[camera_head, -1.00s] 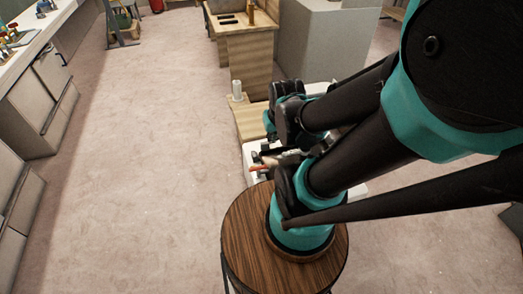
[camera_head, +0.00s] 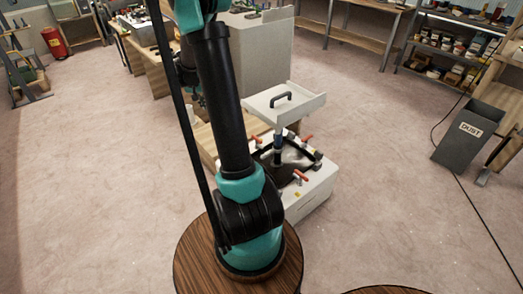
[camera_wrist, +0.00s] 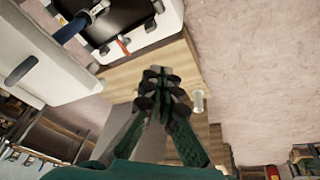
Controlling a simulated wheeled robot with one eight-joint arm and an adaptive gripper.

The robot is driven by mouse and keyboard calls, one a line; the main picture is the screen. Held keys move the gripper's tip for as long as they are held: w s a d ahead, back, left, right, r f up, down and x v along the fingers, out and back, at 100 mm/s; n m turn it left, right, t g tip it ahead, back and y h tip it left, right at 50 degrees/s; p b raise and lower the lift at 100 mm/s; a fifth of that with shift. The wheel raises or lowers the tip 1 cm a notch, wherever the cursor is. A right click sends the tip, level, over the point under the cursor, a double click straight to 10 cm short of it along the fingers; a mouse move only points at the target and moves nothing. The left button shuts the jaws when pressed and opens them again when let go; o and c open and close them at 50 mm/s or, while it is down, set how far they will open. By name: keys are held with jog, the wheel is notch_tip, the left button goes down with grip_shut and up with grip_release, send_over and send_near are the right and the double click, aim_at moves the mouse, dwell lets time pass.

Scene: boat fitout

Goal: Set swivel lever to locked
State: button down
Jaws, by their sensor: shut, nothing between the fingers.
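A white unit (camera_head: 318,190) stands on the floor, with a dark post (camera_head: 278,150) rising from a black opening. A pale square top (camera_head: 285,103) with a black handle sits on the post. Several small red levers (camera_head: 300,175) lie around the opening; I cannot tell which is the swivel lever. In the wrist view a red lever (camera_wrist: 122,44) and a blue-sleeved post (camera_wrist: 72,30) show on the unit at upper left. My gripper (camera_wrist: 158,76) is shut and empty, over a wooden surface beside the unit, apart from the levers. In the head view my arm hides most of it.
A wooden surface (camera_wrist: 172,62) adjoins the unit. A grey cabinet (camera_head: 255,55) stands behind. A grey dust bin (camera_head: 468,138) and shelves (camera_head: 455,50) are at right.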

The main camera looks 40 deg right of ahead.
jog(key=w+d+f+m+g+h, duration=0.1)
jog(key=w+d+f+m+g, duration=0.15)
jog(key=d+f, duration=0.45)
jog(key=w+d+f+m+g, duration=0.1)
jog(key=w+d+f+m, duration=0.25)
jog(key=d+f, duration=0.35)
jog(key=m+g, duration=0.4)
jog(key=m, duration=0.1)
send_near(268, 154)
jog(key=w+d+f, duration=0.2)
jog(key=w+f, duration=0.2)
jog(key=f, duration=0.2)
jog(key=shift+h, duration=0.3)
jog(key=shift+s+f, duration=0.15)
jog(key=shift+s, duration=0.9)
jog(key=shift+s+f, duration=0.2)
jog(key=shift+s, duration=0.85)
jog(key=shift+s, duration=0.1)
jog(key=shift+s+n+t, duration=0.2)
jog(key=shift+n+t, duration=0.05)
jog(key=shift+n, duration=0.05)
